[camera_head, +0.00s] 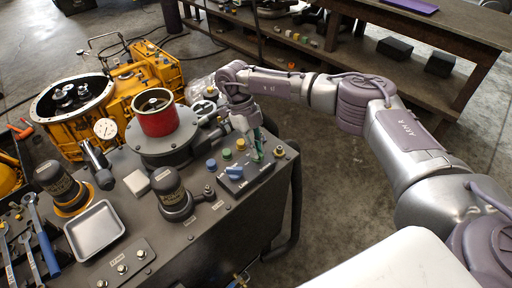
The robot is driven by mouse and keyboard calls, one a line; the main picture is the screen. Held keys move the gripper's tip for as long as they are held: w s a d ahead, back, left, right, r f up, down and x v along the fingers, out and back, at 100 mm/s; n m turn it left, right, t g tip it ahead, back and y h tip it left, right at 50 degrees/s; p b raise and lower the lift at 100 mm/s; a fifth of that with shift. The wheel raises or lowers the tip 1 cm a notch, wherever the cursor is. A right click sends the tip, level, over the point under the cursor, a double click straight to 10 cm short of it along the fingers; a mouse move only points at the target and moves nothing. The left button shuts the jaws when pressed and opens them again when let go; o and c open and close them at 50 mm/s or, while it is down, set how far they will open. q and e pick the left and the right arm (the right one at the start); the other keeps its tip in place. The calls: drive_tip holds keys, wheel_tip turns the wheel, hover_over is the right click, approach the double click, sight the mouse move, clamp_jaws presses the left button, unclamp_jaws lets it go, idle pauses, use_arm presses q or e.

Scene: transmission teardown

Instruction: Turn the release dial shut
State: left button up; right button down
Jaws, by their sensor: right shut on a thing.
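A dark control plate (247,181) with white labels sits on the bench top, right of centre. A blue dial (235,172) stands on its left part. My right gripper (258,155) reaches down from above over the plate's far right part, beside the blue dial. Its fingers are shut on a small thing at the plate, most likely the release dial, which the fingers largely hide. I cannot read the labels or tell how far that dial is turned. My left gripper is not in view.
Blue (211,164), green (227,154) and yellow (240,144) buttons stand close left of the gripper. A red cylinder (157,117), a black-capped unit (173,188) and a grey tray (95,229) stand further left.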

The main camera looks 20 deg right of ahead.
drive_tip(key=c, duration=1.2)
unclamp_jaws()
drive_tip(key=v, duration=1.2)
drive_tip(key=shift+f, duration=0.15)
